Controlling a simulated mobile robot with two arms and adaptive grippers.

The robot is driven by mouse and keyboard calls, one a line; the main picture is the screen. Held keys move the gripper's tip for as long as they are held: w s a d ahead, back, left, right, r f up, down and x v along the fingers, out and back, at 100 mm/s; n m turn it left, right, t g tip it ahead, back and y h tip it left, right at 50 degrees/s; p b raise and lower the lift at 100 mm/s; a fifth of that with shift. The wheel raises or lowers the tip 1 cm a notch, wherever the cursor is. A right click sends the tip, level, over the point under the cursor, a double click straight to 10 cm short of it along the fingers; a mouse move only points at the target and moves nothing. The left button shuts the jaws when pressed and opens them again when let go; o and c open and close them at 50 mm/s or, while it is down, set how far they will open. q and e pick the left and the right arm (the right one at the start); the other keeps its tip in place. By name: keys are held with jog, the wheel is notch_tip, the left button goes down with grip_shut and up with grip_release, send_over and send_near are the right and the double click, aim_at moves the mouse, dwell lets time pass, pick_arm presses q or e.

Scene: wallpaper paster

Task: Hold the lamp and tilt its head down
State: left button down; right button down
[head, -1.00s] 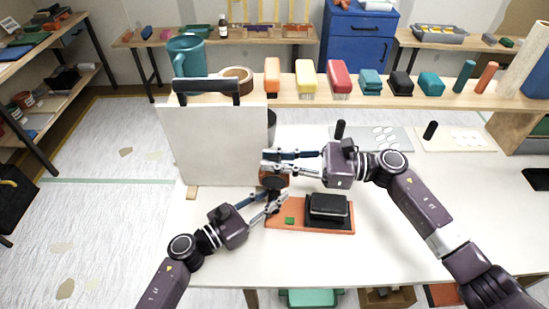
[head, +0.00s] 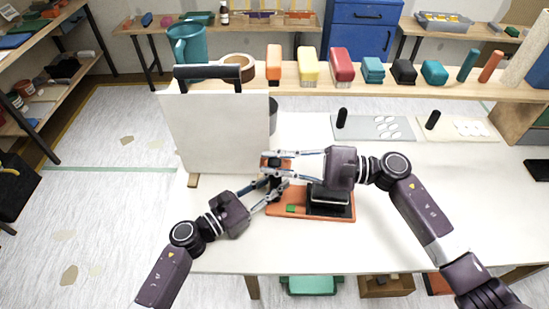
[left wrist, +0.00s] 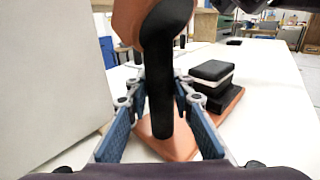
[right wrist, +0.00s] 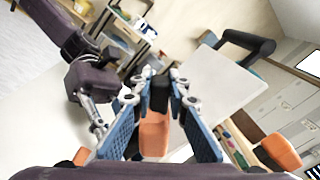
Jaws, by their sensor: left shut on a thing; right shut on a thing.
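The lamp has an orange base (head: 285,211), a black stem (left wrist: 160,95) and an orange head (left wrist: 140,18). The base lies on the white table. In the left wrist view the stem rises from the base, and the left gripper (left wrist: 160,88) has a finger on each side of it, shut on it. In the head view my left gripper (head: 277,187) is just below my right gripper (head: 268,161). The right gripper is shut on the lamp's head; an orange part (right wrist: 155,132) shows between its fingers. The fingers partly hide the head in the head view.
A white upright panel (head: 218,130) stands close left of the lamp. A black block (head: 330,199) sits on the orange base's right part. A shelf (head: 380,98) with coloured tools crosses behind.

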pick_arm(q)
jog(key=shift+a+f, duration=0.15)
jog(key=shift+f, duration=0.05)
pick_arm(e)
jog(key=c, duration=1.8)
grip_release()
jog(key=shift+c, duration=0.2)
jog(key=s+d, duration=0.1)
jog(key=d, duration=1.1)
jog(key=shift+s, duration=0.2)
pick_arm(q)
jog(key=c, duration=1.6)
grip_release()
jog(key=shift+w, duration=0.1)
jog(key=shift+r, duration=0.1)
pick_arm(e)
jog(key=shift+w, duration=0.1)
